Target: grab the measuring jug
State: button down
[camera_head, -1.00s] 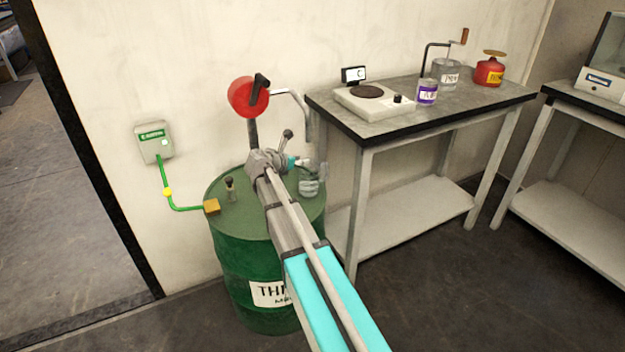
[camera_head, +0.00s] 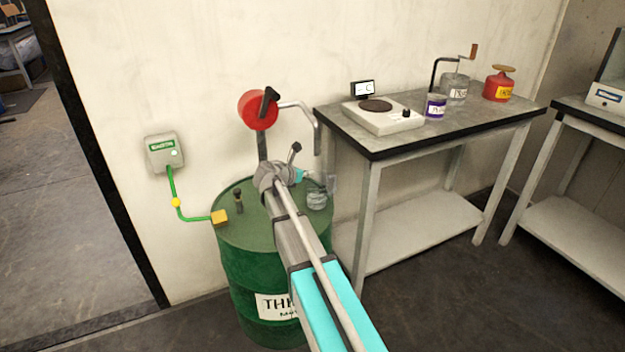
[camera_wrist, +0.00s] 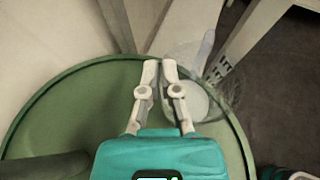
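The measuring jug (camera_head: 317,199) is clear, with a pale base, and stands near the right edge of the green drum's top. In the wrist view the jug (camera_wrist: 205,103) lies just right of my fingertips, with dark graduation marks and a pale strip on its far side. My gripper (camera_wrist: 160,64) reaches over the drum top at the jug's left side. Its two fingertips are close together with only a narrow gap. I cannot tell whether the jug's wall is between them. In the head view my gripper (camera_head: 310,177) is small and partly merges with the jug.
The green drum (camera_head: 250,262) has a red-headed pump (camera_head: 258,110) and a grounding clamp (camera_head: 219,216) on it. A grey workbench (camera_head: 345,125) stands close at the right, bearing a scale (camera_head: 383,119), a purple-labelled tin (camera_head: 435,105) and a red can (camera_head: 497,86).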

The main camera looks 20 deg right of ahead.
jog(key=shift+r, duration=0.15)
jog(key=shift+s+a+r+p, duration=0.1)
jog(key=shift+s+r+p, duration=0.1)
jog(key=shift+r+p, duration=0.25)
notch_tip(320, 180, up, 6)
jog(key=p, duration=0.6)
jog(key=s+a, duration=0.5)
jog(key=s, duration=0.3)
jog(key=s+a, duration=0.5)
jog(key=s, duration=0.3)
jog(key=shift+s+a, duration=0.15)
jog(key=shift+s, duration=0.15)
jog(key=shift+f, duration=0.1)
